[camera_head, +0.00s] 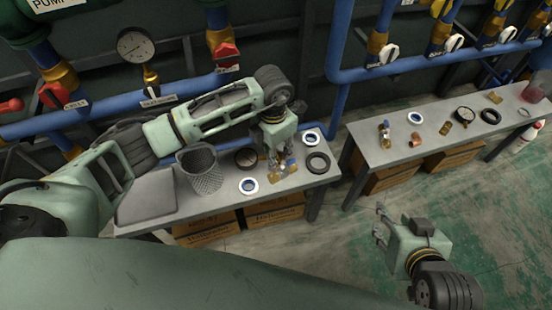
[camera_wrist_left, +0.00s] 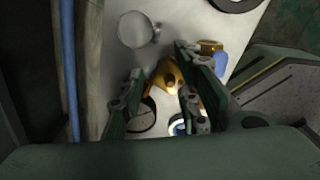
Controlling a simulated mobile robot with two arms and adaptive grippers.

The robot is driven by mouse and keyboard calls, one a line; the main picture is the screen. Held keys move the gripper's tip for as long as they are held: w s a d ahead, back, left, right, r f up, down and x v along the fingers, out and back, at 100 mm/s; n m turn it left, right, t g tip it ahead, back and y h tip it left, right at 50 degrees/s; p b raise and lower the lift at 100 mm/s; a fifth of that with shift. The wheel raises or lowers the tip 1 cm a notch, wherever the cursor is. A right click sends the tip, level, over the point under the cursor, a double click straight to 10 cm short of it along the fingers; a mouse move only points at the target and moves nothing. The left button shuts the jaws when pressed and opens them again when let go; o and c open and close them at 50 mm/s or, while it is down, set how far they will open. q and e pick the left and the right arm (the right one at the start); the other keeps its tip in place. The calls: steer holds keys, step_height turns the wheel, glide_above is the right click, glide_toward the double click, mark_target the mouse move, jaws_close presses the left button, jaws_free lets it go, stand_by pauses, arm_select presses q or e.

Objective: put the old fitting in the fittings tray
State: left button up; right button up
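My left gripper (camera_head: 281,170) points down over the left grey table. In the left wrist view its two fingers (camera_wrist_left: 160,75) stand apart, with a gold-coloured piece (camera_wrist_left: 168,74) showing between them; I cannot tell whether this is the old fitting or whether a finger touches it. A brass-and-blue part (camera_wrist_left: 213,56) is beside the right finger.
A mesh bin (camera_head: 200,170), blue-white rings (camera_head: 248,186) and a black ring (camera_head: 318,163) crowd the left table. Pipes and valves run behind.

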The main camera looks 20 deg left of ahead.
arm_select(q)
jaws_close()
steer(key=shift+r, duration=0.15)
stand_by(0.4)
